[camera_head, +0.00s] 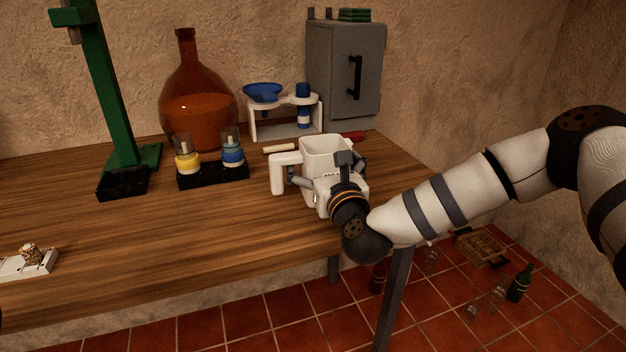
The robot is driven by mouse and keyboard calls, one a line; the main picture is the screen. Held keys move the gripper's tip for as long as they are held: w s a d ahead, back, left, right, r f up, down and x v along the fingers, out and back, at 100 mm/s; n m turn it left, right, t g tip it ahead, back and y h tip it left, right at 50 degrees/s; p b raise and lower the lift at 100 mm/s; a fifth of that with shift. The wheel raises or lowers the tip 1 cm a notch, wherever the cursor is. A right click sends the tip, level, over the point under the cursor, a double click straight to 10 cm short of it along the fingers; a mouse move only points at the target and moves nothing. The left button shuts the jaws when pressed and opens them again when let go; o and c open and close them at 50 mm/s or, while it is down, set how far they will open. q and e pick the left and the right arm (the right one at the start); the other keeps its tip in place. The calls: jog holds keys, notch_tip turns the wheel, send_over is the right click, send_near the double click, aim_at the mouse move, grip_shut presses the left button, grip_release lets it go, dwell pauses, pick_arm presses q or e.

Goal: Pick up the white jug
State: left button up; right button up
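The white jug (324,147) stands upright near the right end of the wooden table, with its handle (278,174) pointing left. My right gripper (319,172) is at the near side of the jug. Its fingers are spread, one near the gap between handle and body and the other at the body's right side. The gripper hides the jug's lower front. I cannot tell whether the fingers press on it. My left gripper is not in view.
Behind the jug are a white stand (286,130) with a blue bowl and a grey cabinet (334,75). To the left are a black tray (213,176) with two small jars, an amber bottle (197,110) and a green stand (110,90). The table's (180,235) front middle is clear.

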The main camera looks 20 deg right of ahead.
aim_at(319, 144)
jog(key=shift+r, duration=0.1)
jog(key=c, duration=1.4)
jog(key=shift+c, duration=0.3)
notch_tip(319, 144, up, 3)
jog(key=shift+f, duration=0.1)
jog(key=s+a+r+p, duration=0.1)
jog(key=s+a+r, duration=0.1)
jog(key=s+r, duration=0.3)
notch_tip(319, 144, up, 3)
jog(key=shift+f+p, duration=0.15)
jog(key=shift+p, duration=0.25)
pick_arm(q)
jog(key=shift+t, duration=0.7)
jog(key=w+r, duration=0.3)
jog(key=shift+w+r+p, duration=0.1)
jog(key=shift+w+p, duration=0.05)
jog(key=shift+p, duration=0.15)
pick_arm(e)
jog(key=s+a, duration=0.1)
jog(key=s, duration=0.1)
jog(key=s+a+r, duration=0.1)
jog(key=s, duration=0.2)
jog(key=s+a+r, duration=0.1)
jog(key=s, duration=0.2)
jog(key=shift+s+r, duration=0.1)
jog(key=shift+r, duration=0.15)
jog(key=shift+c, duration=0.2)
